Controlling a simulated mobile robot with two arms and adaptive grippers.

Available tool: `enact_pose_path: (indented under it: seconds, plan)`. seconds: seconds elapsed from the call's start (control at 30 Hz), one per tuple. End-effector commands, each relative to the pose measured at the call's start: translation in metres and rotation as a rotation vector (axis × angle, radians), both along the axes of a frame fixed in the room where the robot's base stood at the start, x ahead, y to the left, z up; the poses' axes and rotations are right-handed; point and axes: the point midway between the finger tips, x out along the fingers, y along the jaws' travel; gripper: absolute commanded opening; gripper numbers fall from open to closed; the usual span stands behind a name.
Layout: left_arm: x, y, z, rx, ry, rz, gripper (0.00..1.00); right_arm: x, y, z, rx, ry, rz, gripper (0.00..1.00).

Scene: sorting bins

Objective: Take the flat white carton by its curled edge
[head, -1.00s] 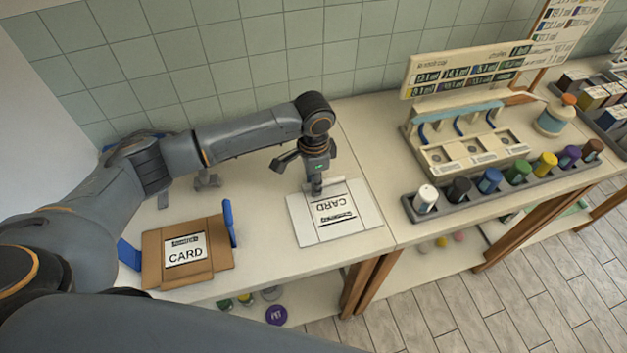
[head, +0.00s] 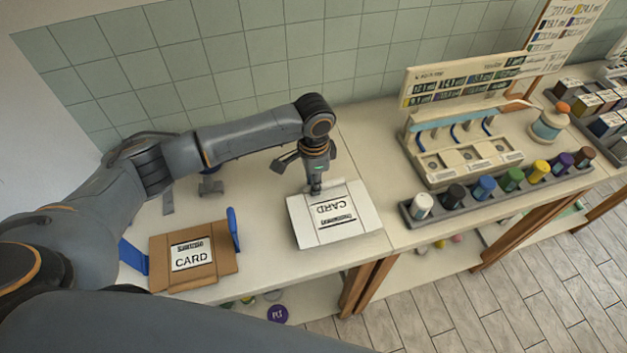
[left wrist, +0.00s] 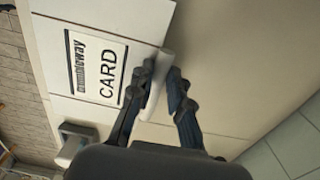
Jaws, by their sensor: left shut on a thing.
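The flat white carton (head: 334,218), marked CARD, lies on the counter near its front edge. In the left wrist view the white carton (left wrist: 60,60) fills the upper left, and its curled edge (left wrist: 160,80) stands up between my fingers. My left gripper (head: 316,188) points down at the carton's back edge. In the left wrist view my left gripper (left wrist: 160,85) is shut on the curled edge, one finger on each side. In the head view the gripper hides part of that edge. My right gripper is not in view.
A brown CARD carton (head: 195,257) lies to the left between blue uprights (head: 234,229). To the right stand a rack of coloured-capped containers (head: 485,188) and a cream dispenser unit (head: 470,160). Bare counter (head: 265,200) lies left of the white carton.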

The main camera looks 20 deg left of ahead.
Motion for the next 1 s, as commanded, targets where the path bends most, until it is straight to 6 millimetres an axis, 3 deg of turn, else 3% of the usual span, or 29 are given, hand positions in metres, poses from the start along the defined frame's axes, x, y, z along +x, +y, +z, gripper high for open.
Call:
enact_pose_path:
  seconds: [0.57,1.0]
  plan:
    - [0.001,0.0,0.047,-0.002,-0.003,0.001,0.0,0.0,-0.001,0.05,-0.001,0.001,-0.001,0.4]
    - [0.0,0.0,0.047,-0.002,-0.005,0.023,0.0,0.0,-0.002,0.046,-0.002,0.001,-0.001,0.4]
